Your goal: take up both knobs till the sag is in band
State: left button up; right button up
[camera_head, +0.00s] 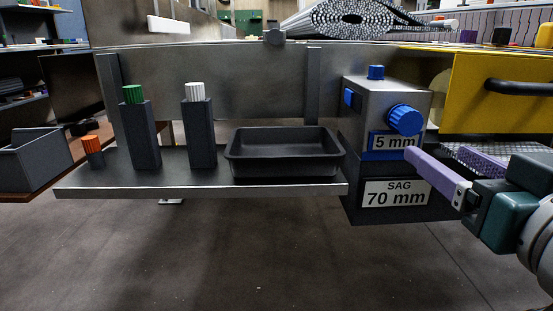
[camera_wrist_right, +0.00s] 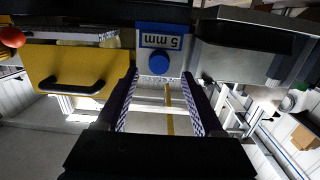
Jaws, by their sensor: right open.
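A grey take-up box (camera_head: 385,95) stands right of centre in the head view. Its large blue knob (camera_head: 405,120) faces forward; smaller blue knobs sit on its top (camera_head: 376,72) and left side (camera_head: 348,98). A label (camera_head: 392,141) reads 5 mm, and the sag plate (camera_head: 396,193) below reads 70 mm. My right gripper (camera_head: 428,150) is open, its purple fingers just below and right of the large knob, apart from it. In the right wrist view, upside down, the knob (camera_wrist_right: 159,63) shows between and beyond the fingertips (camera_wrist_right: 160,80). My left gripper is out of view.
A shelf (camera_head: 200,187) left of the box carries a black tray (camera_head: 284,153) and posts with white (camera_head: 195,91), green (camera_head: 133,93) and orange (camera_head: 90,143) tops. A yellow guard (camera_head: 495,85) with a black handle (camera_head: 515,87) stands close on the right. Floor in front is clear.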

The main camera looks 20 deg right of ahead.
aim_at(409, 123)
jog(key=shift+t, duration=0.4)
jog(key=b+x, duration=0.1)
jog(key=x, duration=0.2)
jog(key=b+x, duration=0.1)
jog(key=x, duration=0.5)
jog(key=shift+w+d+r+b, duration=0.1)
jog(key=shift+d+r+b, duration=0.05)
jog(key=shift+r+b, duration=0.25)
jog(key=shift+w, duration=0.1)
jog(key=shift+c, duration=1.3)
grip_shut()
jog(key=m, duration=1.6)
jog(key=shift+o, duration=1.3)
grip_release()
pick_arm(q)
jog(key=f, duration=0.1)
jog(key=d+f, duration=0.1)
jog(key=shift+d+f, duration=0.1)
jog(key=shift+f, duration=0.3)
